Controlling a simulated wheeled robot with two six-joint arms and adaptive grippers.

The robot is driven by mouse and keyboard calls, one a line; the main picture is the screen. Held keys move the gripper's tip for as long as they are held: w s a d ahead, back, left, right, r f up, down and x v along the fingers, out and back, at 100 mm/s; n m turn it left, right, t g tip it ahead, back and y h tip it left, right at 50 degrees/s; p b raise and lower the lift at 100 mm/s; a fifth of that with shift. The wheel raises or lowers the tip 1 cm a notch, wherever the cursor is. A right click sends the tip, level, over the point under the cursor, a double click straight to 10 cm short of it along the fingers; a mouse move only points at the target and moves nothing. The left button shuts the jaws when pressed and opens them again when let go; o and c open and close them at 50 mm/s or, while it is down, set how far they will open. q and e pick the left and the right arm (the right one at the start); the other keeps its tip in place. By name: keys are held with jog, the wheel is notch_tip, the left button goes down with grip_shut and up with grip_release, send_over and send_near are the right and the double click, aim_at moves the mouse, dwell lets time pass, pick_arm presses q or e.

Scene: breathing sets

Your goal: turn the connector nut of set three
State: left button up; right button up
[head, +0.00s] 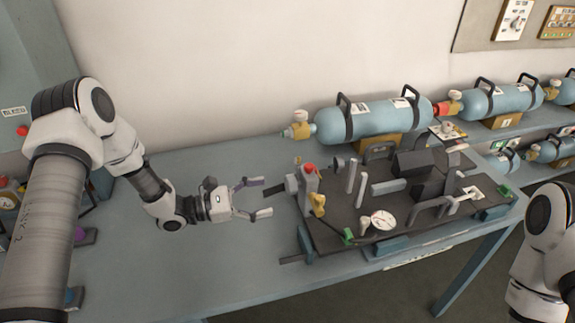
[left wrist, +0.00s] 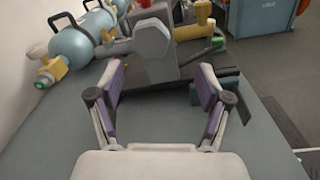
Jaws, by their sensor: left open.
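A breathing set lies on the blue-grey table, its dark backplate (head: 340,228) carrying grey tubes, a white gauge (head: 384,220) and a red-topped grey block (head: 309,190). A grey rounded part (head: 291,184) sticks out from the set's left end. It also shows in the left wrist view (left wrist: 152,38), ahead of the fingers. I cannot tell for sure whether it is the connector nut, and no set number is readable. My left gripper (head: 264,197) is open and empty, left of this part and apart from it. My right gripper is out of view.
A light blue cylinder (head: 370,119) with black handles and a yellow valve (head: 300,127) lies behind the set.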

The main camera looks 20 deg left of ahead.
aim_at(286, 186)
pick_arm(q)
jog(key=shift+w+a+r, duration=0.1)
jog(key=shift+w+a, duration=0.1)
jog(key=shift+w, duration=0.4)
jog(key=shift+w+a+r, duration=0.1)
jog(key=shift+w+a, duration=0.05)
jog(key=shift+w, duration=0.4)
jog(key=d, duration=0.1)
jog(key=d+r+p, duration=0.1)
jog(key=d, duration=0.1)
jog(key=w+d, duration=0.1)
jog(key=d, duration=0.1)
jog(key=shift+r, duration=0.15)
jog(key=shift+w+d+f+p, duration=0.3)
jog(key=shift+w+d, duration=0.4)
jog(key=shift+w, duration=0.2)
jog(key=shift+w+a+f, duration=0.1)
jog(key=shift+w+f, duration=0.05)
jog(key=shift+c, duration=0.3)
jog(key=shift+s+r, duration=0.2)
jog(key=shift+s, duration=0.05)
jog(key=c, duration=1.1)
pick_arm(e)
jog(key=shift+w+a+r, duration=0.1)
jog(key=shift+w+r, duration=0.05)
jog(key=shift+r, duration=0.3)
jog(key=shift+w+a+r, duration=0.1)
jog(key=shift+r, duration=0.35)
